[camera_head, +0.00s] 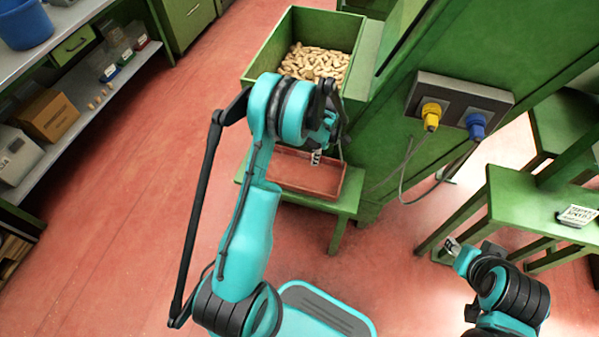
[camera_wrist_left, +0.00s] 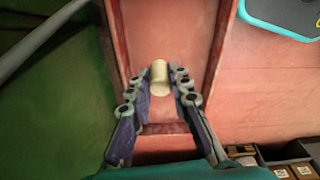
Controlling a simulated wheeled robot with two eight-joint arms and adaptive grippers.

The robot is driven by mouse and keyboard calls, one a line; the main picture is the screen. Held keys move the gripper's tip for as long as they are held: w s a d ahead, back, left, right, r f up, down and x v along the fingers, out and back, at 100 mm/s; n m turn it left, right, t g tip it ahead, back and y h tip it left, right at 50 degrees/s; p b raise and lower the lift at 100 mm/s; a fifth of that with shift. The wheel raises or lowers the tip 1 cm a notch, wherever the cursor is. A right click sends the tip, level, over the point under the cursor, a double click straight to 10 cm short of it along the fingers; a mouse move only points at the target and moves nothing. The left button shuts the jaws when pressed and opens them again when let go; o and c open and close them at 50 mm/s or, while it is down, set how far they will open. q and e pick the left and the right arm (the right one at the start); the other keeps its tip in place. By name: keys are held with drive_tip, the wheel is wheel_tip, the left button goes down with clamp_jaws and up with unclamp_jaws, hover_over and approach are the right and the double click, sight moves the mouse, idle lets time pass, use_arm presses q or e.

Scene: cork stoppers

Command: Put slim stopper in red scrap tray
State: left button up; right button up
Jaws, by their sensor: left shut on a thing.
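The slim stopper (camera_wrist_left: 159,77) is a pale, beige cylinder between the fingertips of my left gripper (camera_wrist_left: 160,84). The left gripper is shut on it and holds it over the red scrap tray (camera_wrist_left: 216,62). In the head view the red tray (camera_head: 305,190) sits on a low green bench, and my left gripper (camera_head: 316,157) is above its far part. The stopper is hidden in the head view. I cannot tell the height of the stopper above the tray floor. My right gripper (camera_head: 453,246) is at the lower right, away from the tray; its jaws are too small to read.
A green bin (camera_head: 248,75) full of corks stands behind the tray. A green machine with a socket panel (camera_head: 460,100), yellow and blue plugs and a hanging cable is to the right. A green table (camera_head: 530,205) stands farther right. Grey shelves line the left.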

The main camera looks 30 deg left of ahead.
use_arm(q)
drive_tip(key=b, duration=0.2)
hover_over(299, 174)
drive_tip(key=f, duration=0.3)
drive_tip(key=shift+d+f, duration=0.2)
drive_tip(key=shift+f, duration=0.05)
wheel_tip(299, 174, down, 4)
drive_tip(key=shift+a+f+b, duration=0.1)
drive_tip(key=shift+f+b, duration=0.05)
drive_tip(key=shift+b, duration=0.8)
drive_tip(key=shift+o, duration=1.2)
drive_tip(key=o, duration=0.4)
